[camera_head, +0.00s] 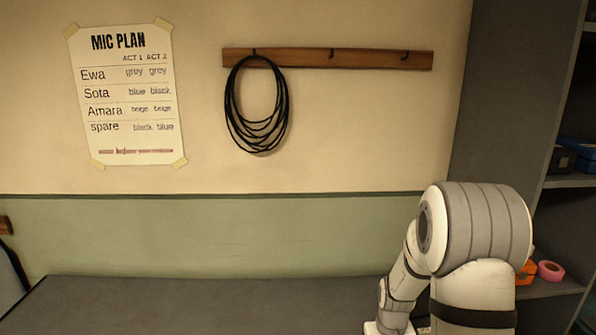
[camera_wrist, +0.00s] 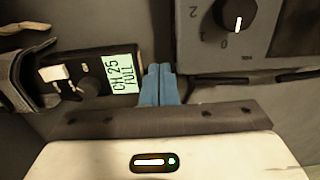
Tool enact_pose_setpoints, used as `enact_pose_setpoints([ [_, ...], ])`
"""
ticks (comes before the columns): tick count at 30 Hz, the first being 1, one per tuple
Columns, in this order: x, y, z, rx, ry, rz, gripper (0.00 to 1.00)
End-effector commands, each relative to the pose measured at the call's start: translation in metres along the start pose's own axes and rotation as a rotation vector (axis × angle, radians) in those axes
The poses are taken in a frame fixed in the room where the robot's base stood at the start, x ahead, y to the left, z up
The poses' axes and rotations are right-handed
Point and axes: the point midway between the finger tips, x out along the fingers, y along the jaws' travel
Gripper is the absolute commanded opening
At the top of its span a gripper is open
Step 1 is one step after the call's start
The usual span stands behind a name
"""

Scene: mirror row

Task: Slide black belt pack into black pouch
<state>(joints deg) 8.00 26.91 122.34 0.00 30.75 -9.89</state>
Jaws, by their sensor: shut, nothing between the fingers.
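The black belt pack (camera_wrist: 97,72) lies left of my gripper in the wrist view. Its lit green display reads "CH 25 FULL", and it has a round knob and a pale piece on its face. A dark grey pouch-like holder (camera_wrist: 22,78), which looks like the black pouch, meets the pack's left end. I cannot tell how far the pack sits inside it. My gripper (camera_wrist: 159,70) has blue fingers closed together with nothing between them, just right of the pack's display end. In the head view my arm is at the right; pack and pouch are not visible there.
A grey box with a dial (camera_wrist: 238,24) stands close at the upper right of the wrist view. In the head view, a dark tabletop (camera_head: 190,300) runs below the wall, a coiled cable (camera_head: 232,105) hangs from a hook rail, and a shelf unit (camera_head: 505,90) stands right.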

Motion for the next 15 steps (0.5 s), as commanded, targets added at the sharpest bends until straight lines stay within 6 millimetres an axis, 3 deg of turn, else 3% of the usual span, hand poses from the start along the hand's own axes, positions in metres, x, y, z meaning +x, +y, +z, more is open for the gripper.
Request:
enact_pose_setpoints([
  [15,0.011,0.000,0.000,0.000,0.000,0.000,0.00],
])
